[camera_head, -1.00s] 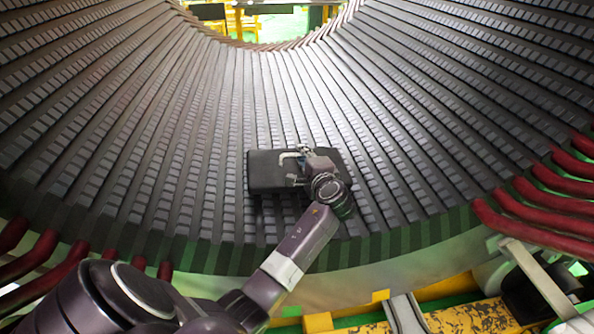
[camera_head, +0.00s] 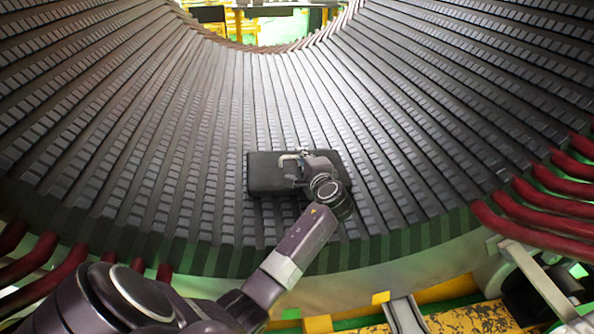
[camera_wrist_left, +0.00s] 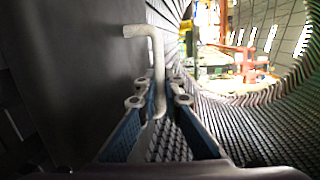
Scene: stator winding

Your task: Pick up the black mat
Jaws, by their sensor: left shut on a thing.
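The black mat (camera_head: 266,176) is a dark rectangular slab with rounded corners, in the middle of the camera_head view, over the ribbed inner wall of the stator. In the left wrist view its dark face (camera_wrist_left: 80,60) fills the left side. A pale bent handle (camera_wrist_left: 158,62) stands out from it. My left gripper (camera_head: 298,168) is in front of the mat; in the left wrist view its blue-sided fingers (camera_wrist_left: 160,98) are closed around the handle's lower part. The gripper and wrist hide the mat's right middle part. I cannot tell whether the mat touches the ribs. My right gripper is not in view.
The ribbed stator wall (camera_head: 180,130) curves around the mat on all sides. Red bent bars (camera_head: 530,230) stick out at the lower right, and more show at the lower left. Yellow frame parts (camera_head: 445,290) lie along the bottom. The stator opens at the top.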

